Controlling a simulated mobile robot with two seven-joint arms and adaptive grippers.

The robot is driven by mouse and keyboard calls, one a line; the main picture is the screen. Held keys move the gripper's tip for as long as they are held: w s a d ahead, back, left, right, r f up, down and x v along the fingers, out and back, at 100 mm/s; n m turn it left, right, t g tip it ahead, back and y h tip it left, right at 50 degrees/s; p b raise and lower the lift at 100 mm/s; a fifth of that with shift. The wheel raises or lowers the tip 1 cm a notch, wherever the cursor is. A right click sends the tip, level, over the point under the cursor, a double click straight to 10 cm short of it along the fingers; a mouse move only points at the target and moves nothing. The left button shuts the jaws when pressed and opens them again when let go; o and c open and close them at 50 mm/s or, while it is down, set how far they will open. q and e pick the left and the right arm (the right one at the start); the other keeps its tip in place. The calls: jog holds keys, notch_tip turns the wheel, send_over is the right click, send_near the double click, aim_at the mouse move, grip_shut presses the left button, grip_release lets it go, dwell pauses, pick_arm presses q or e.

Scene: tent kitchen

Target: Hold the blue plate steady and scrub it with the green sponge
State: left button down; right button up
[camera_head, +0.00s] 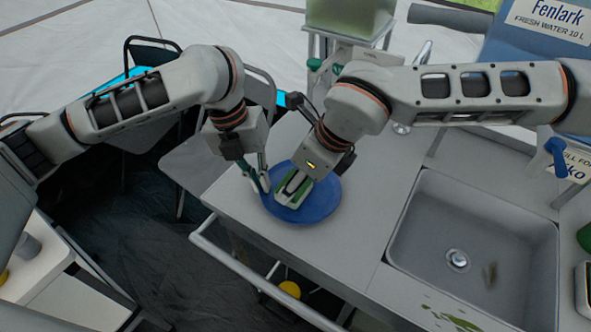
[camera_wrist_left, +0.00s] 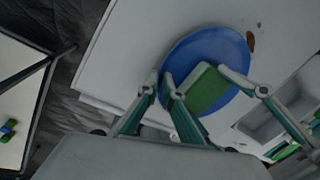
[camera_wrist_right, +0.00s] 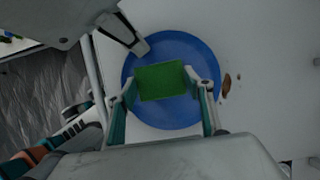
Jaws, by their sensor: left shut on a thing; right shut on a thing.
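The blue plate (camera_head: 318,203) lies on the grey counter near its left edge, and it also shows in the left wrist view (camera_wrist_left: 205,48) and the right wrist view (camera_wrist_right: 170,48). My left gripper (camera_head: 265,188) is shut on the plate's left rim. The green sponge (camera_wrist_right: 162,80) is between the fingers of my right gripper (camera_wrist_right: 163,88), over the middle of the plate. It also shows in the left wrist view (camera_wrist_left: 205,92). My right gripper is shut on the sponge. Whether the sponge touches the plate I cannot tell.
A metal sink (camera_head: 470,235) with a drain is set in the counter to the right. A green stain (camera_head: 450,318) lies in front of the sink. A metal rail (camera_head: 250,275) runs along the counter's front. A chair (camera_head: 190,160) stands to the left.

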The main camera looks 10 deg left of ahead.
jog(key=w+d, duration=0.2)
jog(key=shift+w+d+f, duration=0.1)
jog(key=shift+d, duration=0.25)
jog(key=shift+s+a, duration=1.25)
jog(key=shift+a, duration=0.3)
jog(key=w+d, duration=0.2)
jog(key=d, duration=0.1)
jog(key=shift+w+d, duration=0.1)
jog(key=shift+w, duration=0.15)
jog(key=s+a, duration=0.2)
jog(key=shift+a, duration=0.4)
jog(key=shift+s+a, duration=0.15)
jog(key=shift+s, duration=0.05)
jog(key=shift+r, duration=4.05)
jog(key=shift+f, duration=0.15)
